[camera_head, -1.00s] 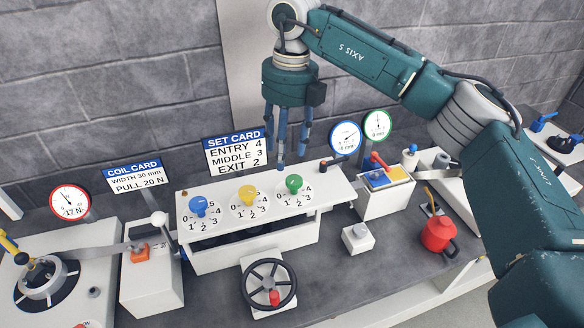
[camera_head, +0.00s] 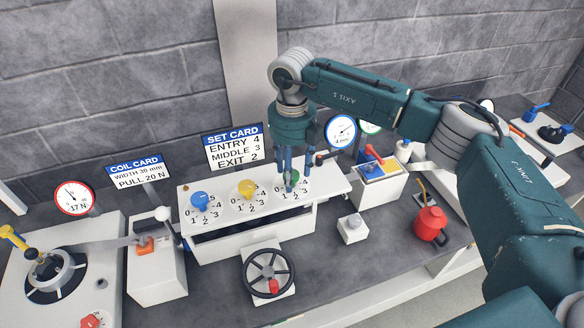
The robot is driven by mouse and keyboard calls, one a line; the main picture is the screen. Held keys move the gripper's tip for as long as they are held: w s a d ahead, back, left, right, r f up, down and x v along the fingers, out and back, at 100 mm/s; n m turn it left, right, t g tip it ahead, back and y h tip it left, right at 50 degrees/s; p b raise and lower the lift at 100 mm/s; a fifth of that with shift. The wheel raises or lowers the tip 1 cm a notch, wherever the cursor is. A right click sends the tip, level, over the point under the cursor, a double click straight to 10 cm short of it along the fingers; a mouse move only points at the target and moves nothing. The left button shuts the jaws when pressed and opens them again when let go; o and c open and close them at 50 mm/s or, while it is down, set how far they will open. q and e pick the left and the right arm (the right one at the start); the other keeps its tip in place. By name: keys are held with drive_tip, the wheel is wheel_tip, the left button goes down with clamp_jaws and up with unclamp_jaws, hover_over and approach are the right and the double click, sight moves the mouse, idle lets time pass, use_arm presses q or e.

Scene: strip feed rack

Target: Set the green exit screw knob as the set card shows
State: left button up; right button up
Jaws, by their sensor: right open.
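The green exit screw knob (camera_head: 295,175) is the rightmost of three knobs on the white panel and is partly hidden by my right gripper. My right gripper (camera_head: 289,186) points down with its blue fingers open, around or just in front of the green knob; I cannot tell whether they touch it. The knob's pointer is hidden. The set card (camera_head: 234,148) behind the panel reads entry 4, middle 3, exit 2. The blue knob (camera_head: 200,200) and the yellow knob (camera_head: 247,188) sit to the left over numbered dials. My left gripper is not in view.
A black handwheel (camera_head: 268,273) stands in front of the panel. A white block (camera_head: 352,228), a red can (camera_head: 431,223) and a box with red and blue levers (camera_head: 380,182) are to the right. Round gauges (camera_head: 341,131) stand behind. The grey bench front is partly clear.

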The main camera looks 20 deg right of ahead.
drive_tip(key=shift+w+f, duration=0.1)
drive_tip(key=c, duration=1.1)
drive_tip(key=shift+f+b, duration=0.15)
drive_tip(key=shift+b, duration=0.2)
